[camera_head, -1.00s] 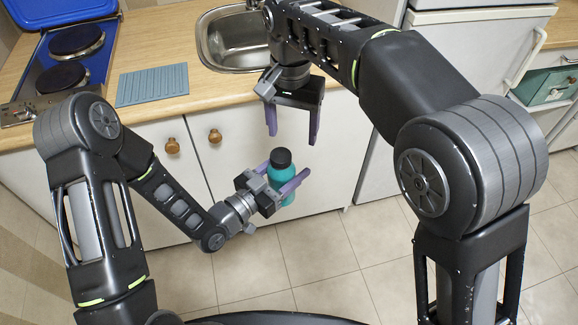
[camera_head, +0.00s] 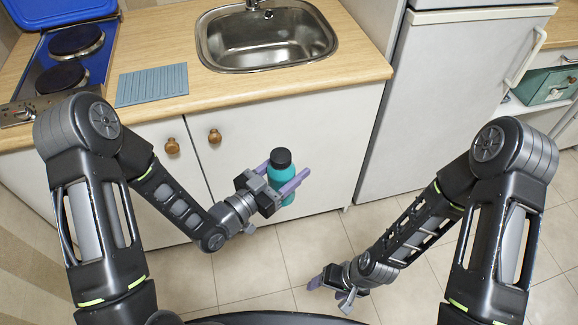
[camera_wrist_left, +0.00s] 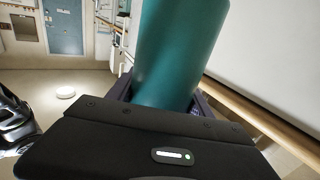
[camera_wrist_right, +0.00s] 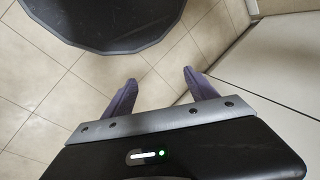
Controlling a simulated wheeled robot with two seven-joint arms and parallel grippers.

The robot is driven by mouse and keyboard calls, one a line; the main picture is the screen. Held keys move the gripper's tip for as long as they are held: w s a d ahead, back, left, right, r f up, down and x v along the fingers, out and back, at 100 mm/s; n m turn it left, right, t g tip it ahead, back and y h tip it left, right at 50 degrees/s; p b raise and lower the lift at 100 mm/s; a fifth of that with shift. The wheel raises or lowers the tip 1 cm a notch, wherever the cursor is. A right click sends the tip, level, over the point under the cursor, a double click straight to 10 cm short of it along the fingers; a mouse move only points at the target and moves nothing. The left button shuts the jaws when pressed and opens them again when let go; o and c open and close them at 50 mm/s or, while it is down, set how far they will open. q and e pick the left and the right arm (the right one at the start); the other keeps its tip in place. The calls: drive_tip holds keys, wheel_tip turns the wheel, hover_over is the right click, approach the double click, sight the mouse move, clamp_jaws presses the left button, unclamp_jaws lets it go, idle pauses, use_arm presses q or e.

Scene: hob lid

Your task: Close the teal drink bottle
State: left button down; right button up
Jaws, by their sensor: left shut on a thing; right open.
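The teal drink bottle (camera_head: 283,177) is upright in my left gripper (camera_head: 284,183), in front of the cabinet doors. A black cap (camera_head: 280,158) sits on top of the bottle in the head view; how tightly it sits cannot be told. My left gripper is shut on the bottle's body, which also shows in the left wrist view (camera_wrist_left: 172,55). My right gripper (camera_head: 316,283) is low at the bottom of the head view, away from the bottle. In the right wrist view its fingers (camera_wrist_right: 158,85) are apart with nothing between them.
A wooden counter (camera_head: 215,88) holds a sink (camera_head: 265,40), a teal ribbed mat (camera_head: 152,85) and a hob (camera_head: 70,60) with a raised blue lid (camera_head: 62,10). A white fridge (camera_head: 425,100) stands at right. The tiled floor (camera_head: 330,245) around the grippers is clear.

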drive_tip(key=shift+s+a+r, duration=0.1)
drive_tip(key=shift+s+a, duration=0.05)
drive_tip(key=shift+s, duration=0.45)
use_arm(q)
drive_tip(key=shift+r, duration=0.1)
